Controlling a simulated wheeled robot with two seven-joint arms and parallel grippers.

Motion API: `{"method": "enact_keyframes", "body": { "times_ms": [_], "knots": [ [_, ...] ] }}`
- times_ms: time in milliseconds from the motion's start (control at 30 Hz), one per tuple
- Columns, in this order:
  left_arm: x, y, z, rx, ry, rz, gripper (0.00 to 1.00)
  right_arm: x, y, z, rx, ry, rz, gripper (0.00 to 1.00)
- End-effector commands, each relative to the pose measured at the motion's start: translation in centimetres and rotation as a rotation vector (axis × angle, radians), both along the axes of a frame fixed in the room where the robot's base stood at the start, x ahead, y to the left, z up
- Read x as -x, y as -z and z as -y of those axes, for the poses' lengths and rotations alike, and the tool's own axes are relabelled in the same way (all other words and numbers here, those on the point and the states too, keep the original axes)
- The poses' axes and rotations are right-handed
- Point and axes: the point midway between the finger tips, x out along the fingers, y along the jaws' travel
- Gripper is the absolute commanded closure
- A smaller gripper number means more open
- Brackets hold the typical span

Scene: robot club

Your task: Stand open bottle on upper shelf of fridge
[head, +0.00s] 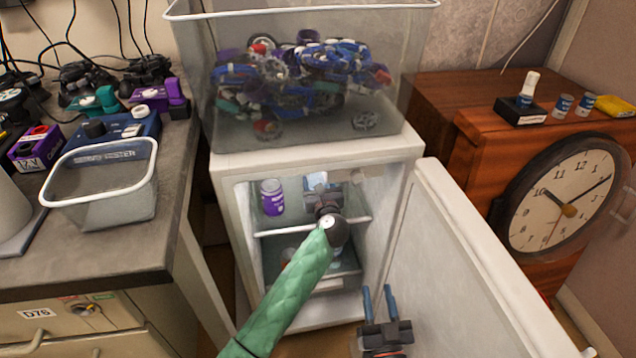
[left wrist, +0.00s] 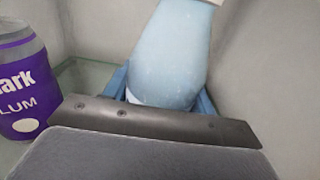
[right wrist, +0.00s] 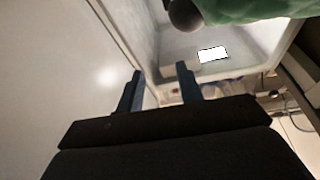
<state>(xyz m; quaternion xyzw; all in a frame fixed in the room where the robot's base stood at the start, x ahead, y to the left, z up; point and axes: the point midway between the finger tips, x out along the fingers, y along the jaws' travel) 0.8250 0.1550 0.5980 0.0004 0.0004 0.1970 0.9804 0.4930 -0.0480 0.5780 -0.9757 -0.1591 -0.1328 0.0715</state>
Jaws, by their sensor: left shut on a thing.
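The white fridge (head: 228,166) stands open, its door (head: 470,265) swung out to the right. My left arm reaches inside, with its gripper (head: 320,190) over the upper shelf (head: 312,227). The left gripper is shut on the pale blue bottle (left wrist: 172,58), which looks close to upright in the left wrist view. The bottle is mostly hidden behind my gripper in the head view (head: 316,179). Its lower end is hidden, so I cannot tell whether it touches the shelf. My right gripper (head: 377,303) is open and empty, low beside the open door.
A purple can (head: 272,197) stands on the upper shelf, left of the bottle; it also shows in the left wrist view (left wrist: 22,85). A clear bin of parts (head: 190,80) sits on the fridge. A counter (head: 100,245) is left; a wooden cabinet with a clock (head: 562,195) is right.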

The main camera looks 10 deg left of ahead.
Motion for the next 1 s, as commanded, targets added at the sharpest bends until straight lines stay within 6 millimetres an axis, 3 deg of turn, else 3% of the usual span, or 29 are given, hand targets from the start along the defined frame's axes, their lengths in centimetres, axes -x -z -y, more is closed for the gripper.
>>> {"method": "enact_keyframes", "body": {
  "times_ms": [600,633,733,1000],
  "knots": [
    [0.0,0.2,0.0,0.001,0.000,0.000,0.70,0.1,-1.0,0.1,-0.008,0.002,0.032,0.64],
    [0.0,0.3,0.0,0.000,0.000,0.000,0.40,0.1,-1.1,0.1,-0.008,0.002,0.034,0.64],
    [0.0,0.2,0.0,0.000,0.000,0.000,0.22,0.1,-1.1,0.1,-0.009,0.002,0.035,0.64],
    [0.0,0.2,0.0,0.000,0.000,0.000,0.22,0.1,-1.1,0.1,-0.009,0.002,0.035,0.64]
  ]
}}
